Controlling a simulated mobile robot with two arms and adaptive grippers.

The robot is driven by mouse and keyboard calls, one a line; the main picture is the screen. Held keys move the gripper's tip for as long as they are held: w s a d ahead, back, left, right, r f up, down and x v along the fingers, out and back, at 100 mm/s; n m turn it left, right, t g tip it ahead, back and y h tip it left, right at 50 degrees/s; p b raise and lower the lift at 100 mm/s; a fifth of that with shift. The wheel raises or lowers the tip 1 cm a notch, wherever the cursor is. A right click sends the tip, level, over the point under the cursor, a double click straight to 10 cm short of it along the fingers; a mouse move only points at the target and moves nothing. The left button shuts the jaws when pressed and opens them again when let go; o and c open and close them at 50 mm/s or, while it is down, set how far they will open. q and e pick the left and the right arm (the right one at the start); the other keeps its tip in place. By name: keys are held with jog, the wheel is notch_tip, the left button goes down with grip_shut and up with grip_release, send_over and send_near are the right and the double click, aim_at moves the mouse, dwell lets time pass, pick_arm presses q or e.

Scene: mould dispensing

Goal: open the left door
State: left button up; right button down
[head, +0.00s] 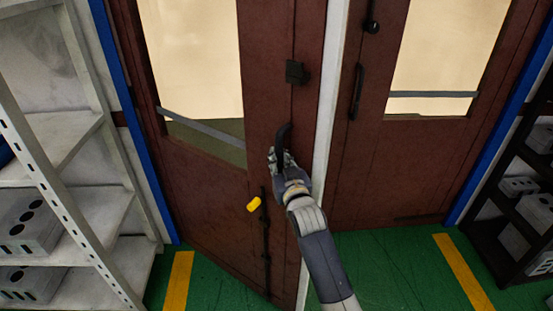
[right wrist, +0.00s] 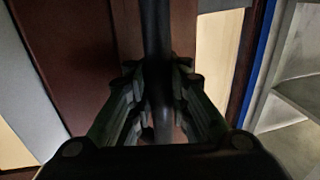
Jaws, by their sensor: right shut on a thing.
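The left door (head: 205,190) is dark red-brown with a large window pane, and it stands ajar, its free edge apart from the right door (head: 400,165). My right gripper (head: 281,152) is at the black handle (head: 284,133) on the left door, near its free edge. In the right wrist view the gripper (right wrist: 158,108) has its two fingers closed around the dark upright handle bar (right wrist: 156,40). A yellow piece (head: 254,205) and a dark bolt (head: 265,235) are on the door below the handle. My left gripper is not in view.
A light metal shelf (head: 95,225) with grey blocks stands close at the left. A dark shelf (head: 510,215) with grey items stands at the right. The green floor (head: 385,265) with yellow stripes is clear in front of the right door.

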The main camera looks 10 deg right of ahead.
jog(key=c, duration=1.5)
grip_release()
jog(key=shift+d+f, duration=0.15)
jog(key=shift+d, duration=0.25)
jog(key=shift+s+a, duration=0.1)
jog(key=shift+s, duration=0.5)
jog(key=s, duration=0.7)
jog(key=s+d, duration=0.1)
jog(key=s, duration=0.3)
jog(key=shift+s, duration=0.1)
